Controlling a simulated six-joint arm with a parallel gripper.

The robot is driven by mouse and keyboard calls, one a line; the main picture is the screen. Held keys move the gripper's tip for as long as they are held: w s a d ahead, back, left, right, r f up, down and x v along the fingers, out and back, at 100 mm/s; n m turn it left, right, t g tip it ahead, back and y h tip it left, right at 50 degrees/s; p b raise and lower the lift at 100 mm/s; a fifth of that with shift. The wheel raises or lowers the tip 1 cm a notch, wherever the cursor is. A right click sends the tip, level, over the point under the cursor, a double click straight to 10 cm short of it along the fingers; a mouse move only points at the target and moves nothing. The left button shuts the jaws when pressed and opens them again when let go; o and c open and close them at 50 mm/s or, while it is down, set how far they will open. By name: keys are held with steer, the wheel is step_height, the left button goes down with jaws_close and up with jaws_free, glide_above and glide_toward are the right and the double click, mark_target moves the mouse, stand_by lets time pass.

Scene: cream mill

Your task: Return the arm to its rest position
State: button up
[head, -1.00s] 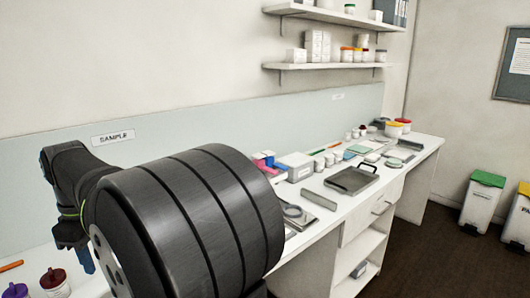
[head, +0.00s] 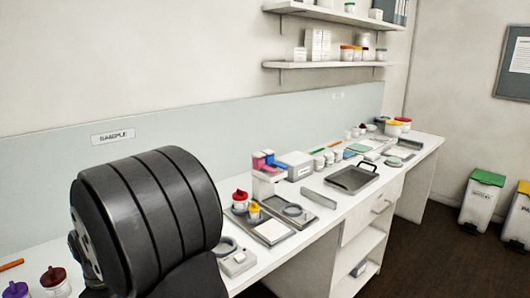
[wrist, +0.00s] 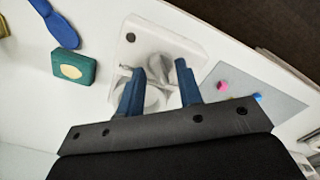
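My gripper (wrist: 157,76) shows in the wrist view with its two blue fingers spread apart and nothing clearly held between them. It points down over a white block (wrist: 155,42) with grey rounded shapes on it; whether the fingertips touch it, I cannot tell. In the head view my black arm link fills the lower left, and my gripper is hidden there.
The white bench (head: 318,215) runs to the right. On it are a dark-rimmed tray (head: 352,180), red-lidded jars (head: 240,199) and a white scale (head: 238,262). The wrist view shows a green box (wrist: 74,67), a blue tool (wrist: 57,25) and a grey mat (wrist: 262,88).

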steer(key=m, duration=0.8)
step_height(320, 180, up, 10)
steer(key=shift+f, duration=0.15)
steer(key=shift+f, duration=0.15)
stand_by(0.4)
steer(key=shift+n, duration=0.4)
step_height(320, 180, down, 10)
steer(key=shift+r, duration=0.15)
steer(key=shift+r+n, duration=0.1)
steer(key=shift+n, duration=2.1)
